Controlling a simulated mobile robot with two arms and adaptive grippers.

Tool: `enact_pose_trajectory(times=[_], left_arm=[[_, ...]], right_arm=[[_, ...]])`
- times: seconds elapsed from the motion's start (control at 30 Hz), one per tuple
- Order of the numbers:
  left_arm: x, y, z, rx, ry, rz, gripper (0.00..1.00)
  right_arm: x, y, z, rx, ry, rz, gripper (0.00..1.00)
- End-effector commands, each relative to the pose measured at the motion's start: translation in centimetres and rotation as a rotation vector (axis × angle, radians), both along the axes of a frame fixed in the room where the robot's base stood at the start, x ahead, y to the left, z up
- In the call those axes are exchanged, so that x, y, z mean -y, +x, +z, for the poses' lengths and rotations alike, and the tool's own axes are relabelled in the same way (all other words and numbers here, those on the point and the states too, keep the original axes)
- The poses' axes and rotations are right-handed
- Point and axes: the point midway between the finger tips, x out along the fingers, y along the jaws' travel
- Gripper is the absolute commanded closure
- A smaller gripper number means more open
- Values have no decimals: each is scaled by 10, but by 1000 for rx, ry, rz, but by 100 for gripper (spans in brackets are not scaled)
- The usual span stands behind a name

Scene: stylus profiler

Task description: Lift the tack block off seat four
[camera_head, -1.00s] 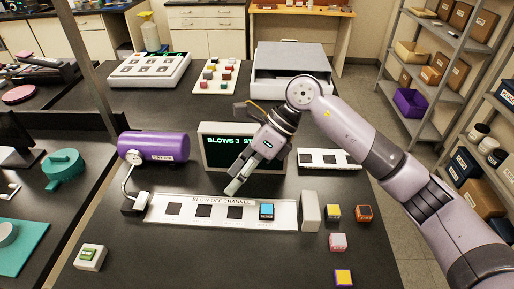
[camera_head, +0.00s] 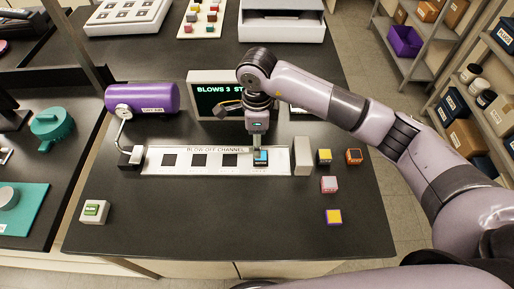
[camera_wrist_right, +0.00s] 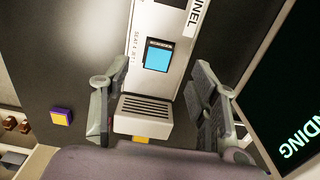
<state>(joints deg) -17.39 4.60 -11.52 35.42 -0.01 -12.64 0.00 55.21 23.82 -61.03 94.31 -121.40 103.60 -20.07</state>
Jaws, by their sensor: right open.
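The tack block (camera_head: 261,158) is a small dark block with a blue top. It sits on the fourth, rightmost seat of the white blow-off channel (camera_head: 216,170). In the right wrist view the tack block (camera_wrist_right: 157,57) shows beyond the fingers, by the seat lettering. My right gripper (camera_head: 260,148) points down just above and behind the block in the head view, its fingers partly covering it. In the wrist view the right gripper (camera_wrist_right: 158,110) has its two fingers wide apart with nothing held between them. My left gripper is not in view.
A pale end block (camera_head: 302,156) stands at the channel's right end, with several small coloured cubes (camera_head: 329,185) beyond it. A display (camera_head: 215,92) stands behind the channel, and a purple cylinder (camera_head: 145,98) at its left. The table front is mostly clear.

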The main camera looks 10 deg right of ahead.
Motion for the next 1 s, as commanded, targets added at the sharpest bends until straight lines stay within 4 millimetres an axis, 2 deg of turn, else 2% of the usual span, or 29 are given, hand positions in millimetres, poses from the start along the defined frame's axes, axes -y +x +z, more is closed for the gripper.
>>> enact_pose_trajectory(times=[0.2, 0.4, 0.8, 1.0], left_arm=[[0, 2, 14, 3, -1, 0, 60], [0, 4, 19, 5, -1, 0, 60], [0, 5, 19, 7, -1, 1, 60], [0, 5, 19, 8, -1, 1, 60]], right_arm=[[0, -1, -39, -4, 0, 0, 45], [-1, -1, -61, -3, 1, 0, 45], [0, 0, -68, 0, 0, 0, 46], [0, 0, -68, 0, 1, 0, 59]])
